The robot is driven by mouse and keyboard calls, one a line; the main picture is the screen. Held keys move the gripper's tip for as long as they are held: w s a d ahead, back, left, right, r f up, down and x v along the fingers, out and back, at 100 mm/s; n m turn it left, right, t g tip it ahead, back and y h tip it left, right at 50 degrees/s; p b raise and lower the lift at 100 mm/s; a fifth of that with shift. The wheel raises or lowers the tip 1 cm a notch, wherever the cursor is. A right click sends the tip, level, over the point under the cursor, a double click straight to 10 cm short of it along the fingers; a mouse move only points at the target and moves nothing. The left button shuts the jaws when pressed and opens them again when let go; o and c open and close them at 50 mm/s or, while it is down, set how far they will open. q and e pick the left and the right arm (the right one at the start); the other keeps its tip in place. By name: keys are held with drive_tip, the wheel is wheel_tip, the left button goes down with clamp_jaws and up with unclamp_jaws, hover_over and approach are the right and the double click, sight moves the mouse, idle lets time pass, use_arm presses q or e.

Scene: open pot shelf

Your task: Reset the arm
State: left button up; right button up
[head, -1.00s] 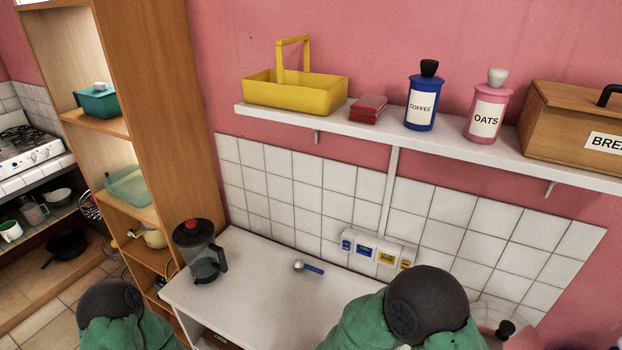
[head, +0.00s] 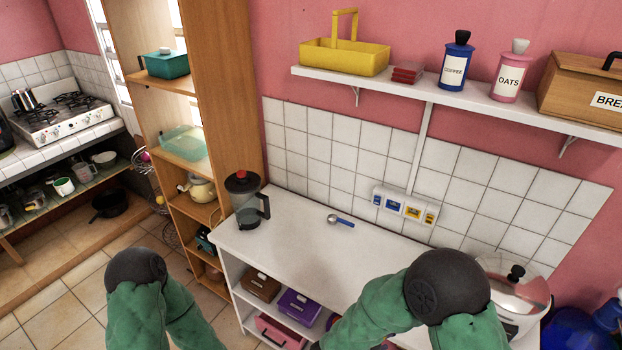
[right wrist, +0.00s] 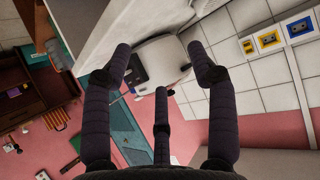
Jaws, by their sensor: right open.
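My right gripper (right wrist: 160,65) shows in the right wrist view with its dark fingers spread apart and nothing between them. A white appliance (right wrist: 158,58) lies beyond the fingers in that view; I cannot tell how far away it is. In the head view my two green arms come up from the bottom edge, each with a dark rounded joint. I cannot make out either gripper's fingers in the head view. My left gripper is not in view.
The white counter (head: 285,230) holds a blender (head: 245,200), a blue-handled scoop (head: 340,220) and a lidded cooker (head: 513,290). Above hangs a wall shelf (head: 425,96) with a yellow basket (head: 345,58) and jars. A wooden shelf unit (head: 226,100) stands left. Floor (head: 60,295) shows at lower left.

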drive_tip(key=w+a+f+n+y+b, duration=0.1)
drive_tip(key=a+f+n+y, duration=0.15)
drive_tip(key=f, duration=0.45)
drive_tip(key=w+a+f+n+y+b, duration=0.15)
drive_tip(key=f+y, duration=0.25)
drive_tip(key=f, duration=0.4)
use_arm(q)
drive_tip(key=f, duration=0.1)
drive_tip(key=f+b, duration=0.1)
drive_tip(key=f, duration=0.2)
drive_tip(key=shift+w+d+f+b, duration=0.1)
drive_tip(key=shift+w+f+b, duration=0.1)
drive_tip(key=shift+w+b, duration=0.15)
use_arm(e)
drive_tip(key=s+a+f+n+g+y, duration=0.4)
drive_tip(key=s+f, duration=0.5)
drive_tip(key=s, duration=0.5)
drive_tip(key=g+y, duration=0.2)
drive_tip(key=shift+a+y, duration=0.15)
drive_tip(key=shift+y, duration=0.2)
drive_tip(key=shift+s+f, duration=0.1)
